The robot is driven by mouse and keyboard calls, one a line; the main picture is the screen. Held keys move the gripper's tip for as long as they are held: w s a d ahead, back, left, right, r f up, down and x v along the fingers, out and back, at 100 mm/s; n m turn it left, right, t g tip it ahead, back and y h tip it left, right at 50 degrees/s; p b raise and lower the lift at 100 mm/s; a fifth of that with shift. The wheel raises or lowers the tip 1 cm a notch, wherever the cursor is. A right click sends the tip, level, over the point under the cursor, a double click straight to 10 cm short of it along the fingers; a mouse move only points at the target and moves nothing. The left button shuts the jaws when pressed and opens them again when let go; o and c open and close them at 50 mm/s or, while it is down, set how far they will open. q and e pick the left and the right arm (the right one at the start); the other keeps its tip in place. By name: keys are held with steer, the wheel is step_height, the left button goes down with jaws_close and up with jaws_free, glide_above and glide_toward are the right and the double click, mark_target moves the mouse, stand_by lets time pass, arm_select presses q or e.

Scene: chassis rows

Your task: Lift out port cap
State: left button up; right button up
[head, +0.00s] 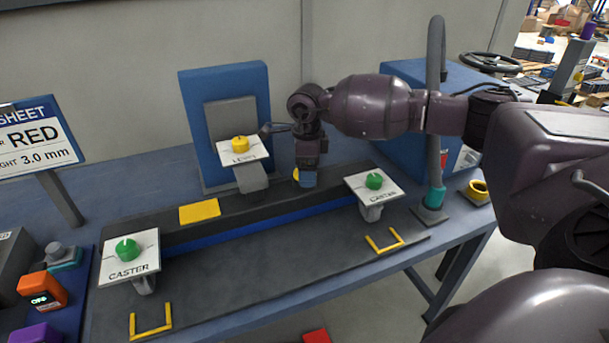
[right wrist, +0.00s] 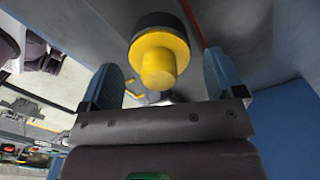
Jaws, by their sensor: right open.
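The port cap appears to be the yellow round piece with a stubby yellow knob (right wrist: 157,67) in the right wrist view, seated on a dark round base. In the head view only a sliver of yellow (head: 296,174) shows beside my gripper, which hides the rest. My right gripper (head: 305,181) points down at the back of the dark bench plate. In the right wrist view its two blue fingers (right wrist: 163,72) stand apart on either side of the knob. I see no contact with it. My left gripper is not in view.
Three dials stand on posts: yellow (head: 240,145), green at right (head: 373,181), green at left (head: 126,250). A blue panel (head: 225,80) rises behind. A grey hose (head: 436,100) stands right of my wrist. A yellow ring (head: 476,190) lies near the table's right edge.

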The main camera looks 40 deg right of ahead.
steer(key=shift+c, duration=0.2)
steer(key=c, duration=0.9)
steer(key=shift+r, duration=0.1)
